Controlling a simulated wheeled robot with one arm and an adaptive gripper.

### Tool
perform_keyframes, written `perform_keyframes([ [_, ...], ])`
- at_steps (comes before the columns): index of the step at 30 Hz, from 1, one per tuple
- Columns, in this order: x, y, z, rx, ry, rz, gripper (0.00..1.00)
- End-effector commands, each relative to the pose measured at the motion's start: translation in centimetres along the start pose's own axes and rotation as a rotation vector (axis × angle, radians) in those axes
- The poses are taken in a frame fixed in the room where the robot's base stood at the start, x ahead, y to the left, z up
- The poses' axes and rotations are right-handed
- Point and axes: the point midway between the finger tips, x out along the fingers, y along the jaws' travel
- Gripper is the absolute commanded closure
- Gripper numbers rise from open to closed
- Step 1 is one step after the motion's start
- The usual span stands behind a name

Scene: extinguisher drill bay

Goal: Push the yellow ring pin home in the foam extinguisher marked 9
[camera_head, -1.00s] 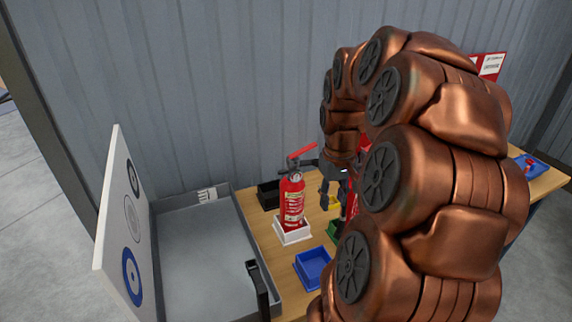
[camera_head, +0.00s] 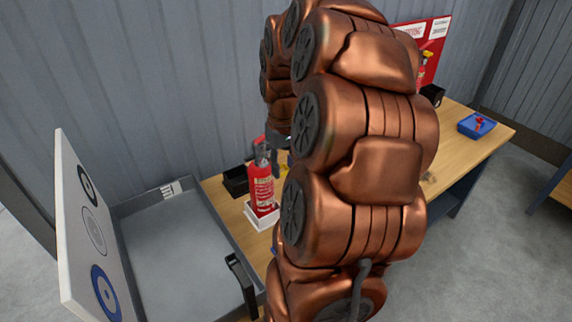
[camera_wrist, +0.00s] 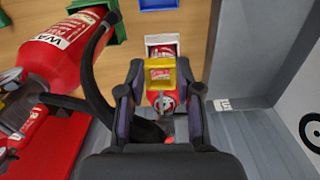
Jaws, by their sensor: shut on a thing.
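The yellow ring pin (camera_wrist: 155,66) is between my fingertips in the wrist view. My gripper (camera_wrist: 159,75) is shut on it. Beyond the ring, a red extinguisher (camera_wrist: 166,50) with a pale label stands in a white tray (camera_wrist: 150,39). The same extinguisher (camera_head: 261,190) stands upright in its white tray (camera_head: 261,222) in the head view, with my wrist by its top. I cannot read a 9 on it. The pin's shaft and the hole are hidden, so I cannot tell whether they touch.
In the wrist view a larger red extinguisher (camera_wrist: 58,52) marked "WA" and a black hose (camera_wrist: 91,75) are close on the left. A green tray (camera_wrist: 118,29) and a blue tray (camera_wrist: 158,3) stand near. In the head view a grey tray (camera_head: 180,250) lies left.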

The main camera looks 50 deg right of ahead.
Motion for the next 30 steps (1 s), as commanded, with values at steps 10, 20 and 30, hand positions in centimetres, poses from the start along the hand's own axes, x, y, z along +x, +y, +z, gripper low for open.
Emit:
perform_keyframes([
  [10, -0.1, 0.0, -1.1, 0.0, 0.001, 0.0, 1.0],
  [20, 0.0, 0.0, -2.1, 0.001, -0.002, 0.0, 1.0],
  [30, 0.0, 0.0, -3.2, 0.0, -0.001, 0.0, 1.0],
])
